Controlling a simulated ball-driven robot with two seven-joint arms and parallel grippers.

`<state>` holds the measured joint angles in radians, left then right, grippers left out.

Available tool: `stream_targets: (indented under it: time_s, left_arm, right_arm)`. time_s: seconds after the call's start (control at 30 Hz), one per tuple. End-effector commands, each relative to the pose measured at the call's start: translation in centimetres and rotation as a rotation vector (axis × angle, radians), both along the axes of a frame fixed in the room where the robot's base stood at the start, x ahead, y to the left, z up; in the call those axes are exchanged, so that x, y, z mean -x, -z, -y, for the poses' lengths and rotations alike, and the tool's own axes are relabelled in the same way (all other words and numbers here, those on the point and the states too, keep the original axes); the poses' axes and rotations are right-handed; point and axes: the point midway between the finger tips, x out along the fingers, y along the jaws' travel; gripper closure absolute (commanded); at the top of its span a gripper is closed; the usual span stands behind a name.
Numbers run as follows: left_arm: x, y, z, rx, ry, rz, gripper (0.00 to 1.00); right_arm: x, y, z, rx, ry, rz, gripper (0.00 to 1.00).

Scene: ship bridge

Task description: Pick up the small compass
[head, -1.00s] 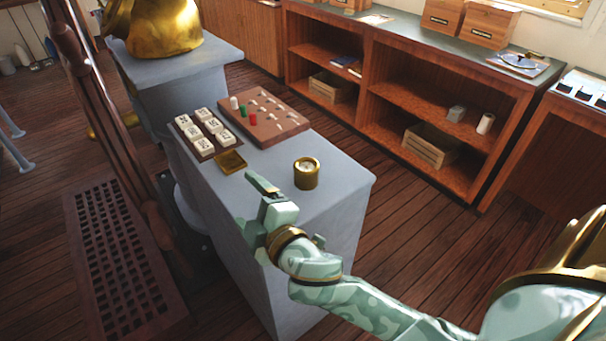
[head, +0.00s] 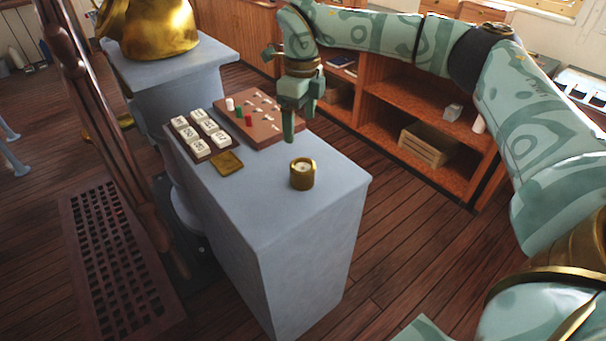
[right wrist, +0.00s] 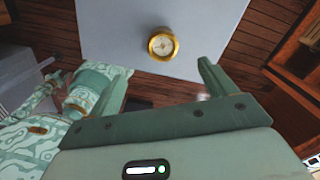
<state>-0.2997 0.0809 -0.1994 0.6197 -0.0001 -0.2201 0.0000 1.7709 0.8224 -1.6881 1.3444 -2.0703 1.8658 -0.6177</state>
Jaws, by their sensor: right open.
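The small compass (head: 303,174) is a round brass case with a pale dial. It stands upright on the grey pedestal (head: 255,205), near its right end. It also shows in the right wrist view (right wrist: 162,44), beyond the fingertips and between their lines. My right gripper (head: 297,128) is open and empty, with its fingers pointing down. In the head view it appears above and behind the compass, apart from it. Both fingers show in the right wrist view (right wrist: 160,80). My left gripper is not seen in the head view.
A tray of white blocks (head: 206,141), a flat brass square (head: 227,163) and a brown pegboard (head: 257,119) lie on the same pedestal top. A large brass object (head: 158,30) stands behind on another pedestal. Wooden shelves (head: 400,110) run along the back right. The pedestal's front part is bare.

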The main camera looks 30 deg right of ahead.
Motion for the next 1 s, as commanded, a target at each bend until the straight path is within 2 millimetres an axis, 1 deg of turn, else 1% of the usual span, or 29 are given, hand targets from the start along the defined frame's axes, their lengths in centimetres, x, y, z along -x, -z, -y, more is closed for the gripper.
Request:
stream_targets:
  time_s: [0.03,0.07,0.13,0.3,0.43,0.5,0.77,1.0]
  left_arm:
    - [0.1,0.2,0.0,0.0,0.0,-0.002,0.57]
    - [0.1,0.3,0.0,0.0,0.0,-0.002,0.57]
    - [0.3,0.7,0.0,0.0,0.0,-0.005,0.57]
    - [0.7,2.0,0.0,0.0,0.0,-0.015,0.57]
    - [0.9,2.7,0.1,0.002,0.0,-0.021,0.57]
    - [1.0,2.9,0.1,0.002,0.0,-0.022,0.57]
    - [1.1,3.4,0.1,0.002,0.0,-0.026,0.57]
    - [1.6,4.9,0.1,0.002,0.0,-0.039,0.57]
  right_arm:
    - [0.1,0.1,0.7,0.015,0.016,-0.006,0.16]
    - [0.1,0.3,0.8,0.019,0.022,-0.01,0.16]
    - [0.2,1.6,0.9,0.023,0.024,-0.013,0.16]
    - [0.2,6.1,0.8,0.021,0.023,-0.016,0.16]
    - [0.2,8.9,0.8,0.02,0.022,-0.013,0.16]
    - [0.2,9.8,0.7,0.02,0.022,-0.012,0.16]
    - [0.2,11.6,0.7,0.019,0.021,-0.01,0.16]
    - [0.4,15.6,0.5,0.018,0.021,-0.012,0.16]
